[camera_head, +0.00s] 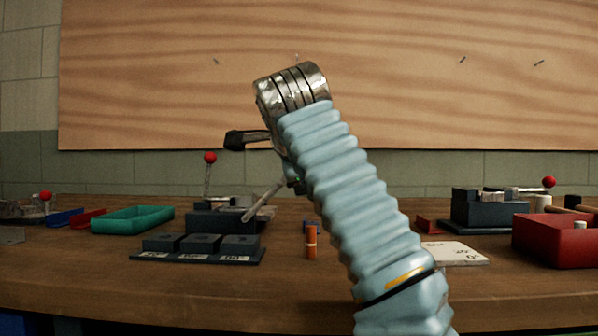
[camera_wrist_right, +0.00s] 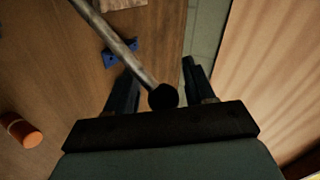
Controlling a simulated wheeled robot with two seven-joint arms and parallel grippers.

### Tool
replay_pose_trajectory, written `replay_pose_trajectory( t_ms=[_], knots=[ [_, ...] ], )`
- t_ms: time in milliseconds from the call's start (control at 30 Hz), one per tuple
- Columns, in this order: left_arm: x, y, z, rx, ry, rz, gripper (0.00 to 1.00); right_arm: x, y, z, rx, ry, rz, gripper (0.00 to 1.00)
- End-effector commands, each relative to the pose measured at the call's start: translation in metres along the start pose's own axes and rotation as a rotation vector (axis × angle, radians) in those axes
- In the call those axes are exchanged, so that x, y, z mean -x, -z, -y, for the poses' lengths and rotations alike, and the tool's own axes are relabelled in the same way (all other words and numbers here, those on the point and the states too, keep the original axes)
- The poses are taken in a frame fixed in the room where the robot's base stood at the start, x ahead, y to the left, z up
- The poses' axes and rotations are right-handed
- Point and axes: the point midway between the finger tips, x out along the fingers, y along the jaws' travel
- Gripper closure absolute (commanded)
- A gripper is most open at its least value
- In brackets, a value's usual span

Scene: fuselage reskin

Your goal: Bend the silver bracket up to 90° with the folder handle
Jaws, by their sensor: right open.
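A dark folder (camera_head: 222,218) stands on the bench left of centre. Its pale metal handle (camera_head: 263,201) slants up to the right, and its end is hidden behind my right arm. In the right wrist view the handle (camera_wrist_right: 118,40) ends in a dark round knob (camera_wrist_right: 163,96). My right gripper (camera_wrist_right: 158,68) is open, with the knob between its two fingers near the palm. The gripper is mostly hidden in the head view. I cannot make out the silver bracket for certain at this folder. My left gripper is not in view.
A red-knobbed lever (camera_head: 209,172) stands upright at the folder. Dark labelled blocks (camera_head: 200,243) and an orange cylinder (camera_head: 311,242) are in front. A green tray (camera_head: 131,219) lies left. Another dark device (camera_head: 487,213) and a red bin (camera_head: 552,242) stand right.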

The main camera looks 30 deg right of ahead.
Motion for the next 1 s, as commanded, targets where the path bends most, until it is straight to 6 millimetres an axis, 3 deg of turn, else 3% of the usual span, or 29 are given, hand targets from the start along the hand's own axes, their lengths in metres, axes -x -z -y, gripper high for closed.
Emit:
replay_pose_trajectory(
  t_ms=[167,267,700,1000],
  knots=[
    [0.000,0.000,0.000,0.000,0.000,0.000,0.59,0.006,0.000,0.001,0.000,0.001,0.000,0.46],
    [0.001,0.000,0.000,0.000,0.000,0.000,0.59,0.021,0.000,0.001,0.001,0.003,0.001,0.46],
    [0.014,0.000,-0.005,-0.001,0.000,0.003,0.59,0.121,-0.001,0.002,0.000,0.003,0.003,0.46],
    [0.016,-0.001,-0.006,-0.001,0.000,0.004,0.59,0.138,0.000,0.000,0.001,-0.001,0.000,0.46]
  ],
)
